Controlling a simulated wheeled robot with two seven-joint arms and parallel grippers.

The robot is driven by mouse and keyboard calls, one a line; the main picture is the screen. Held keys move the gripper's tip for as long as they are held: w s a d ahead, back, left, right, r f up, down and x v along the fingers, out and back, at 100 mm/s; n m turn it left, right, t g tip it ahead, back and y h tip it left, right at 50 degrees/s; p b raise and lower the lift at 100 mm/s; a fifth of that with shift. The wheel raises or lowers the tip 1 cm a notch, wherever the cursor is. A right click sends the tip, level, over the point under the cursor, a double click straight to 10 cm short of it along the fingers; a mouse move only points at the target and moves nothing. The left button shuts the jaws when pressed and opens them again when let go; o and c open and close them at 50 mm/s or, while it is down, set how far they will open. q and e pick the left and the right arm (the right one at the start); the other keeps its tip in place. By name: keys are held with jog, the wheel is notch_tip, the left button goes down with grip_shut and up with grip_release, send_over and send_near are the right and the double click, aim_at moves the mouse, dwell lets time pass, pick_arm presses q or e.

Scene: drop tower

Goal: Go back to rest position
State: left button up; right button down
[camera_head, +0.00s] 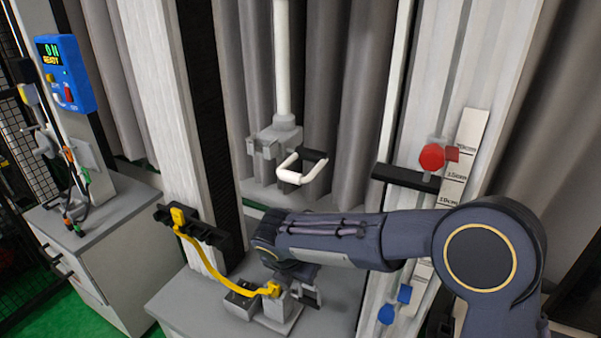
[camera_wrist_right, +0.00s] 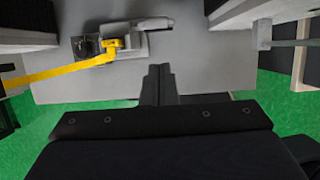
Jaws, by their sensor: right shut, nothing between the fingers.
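My right arm (camera_head: 340,240) reaches in from the right across the front of the drop tower, above its grey base (camera_head: 185,300). In the right wrist view my right gripper (camera_wrist_right: 159,70) is shut with nothing between its fingers. It is apart from the yellow strap (camera_wrist_right: 60,75) and the small grey fixture at the strap's end (camera_wrist_right: 132,46). In the head view the wrist hides most of the gripper. My left gripper is not in view.
The yellow strap (camera_head: 205,270) runs from a black bracket (camera_head: 205,230) to the base. A carriage with a white handle (camera_head: 302,170) hangs above my forearm. A red knob (camera_head: 432,157) and blue knob (camera_head: 387,314) sit on the right column. A blue control box (camera_head: 65,75) reads "ON READY".

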jog(key=s+d+r+m+y, duration=0.1)
jog(key=s+d+r+m, duration=0.3)
jog(key=s+d+m, duration=0.35)
jog(key=s+d+r+m+y, duration=0.2)
jog(key=s+d+r+m, duration=0.2)
jog(key=d+m, duration=0.6)
jog(key=s+d+f+m+t+y, duration=0.1)
jog(key=s+d+m, duration=0.3)
jog(key=s+m, duration=0.9)
jog(key=shift+s+d+f+m+t+y, duration=0.2)
jog(key=shift+m+t+y, duration=0.2)
jog(key=shift+m+y, duration=0.55)
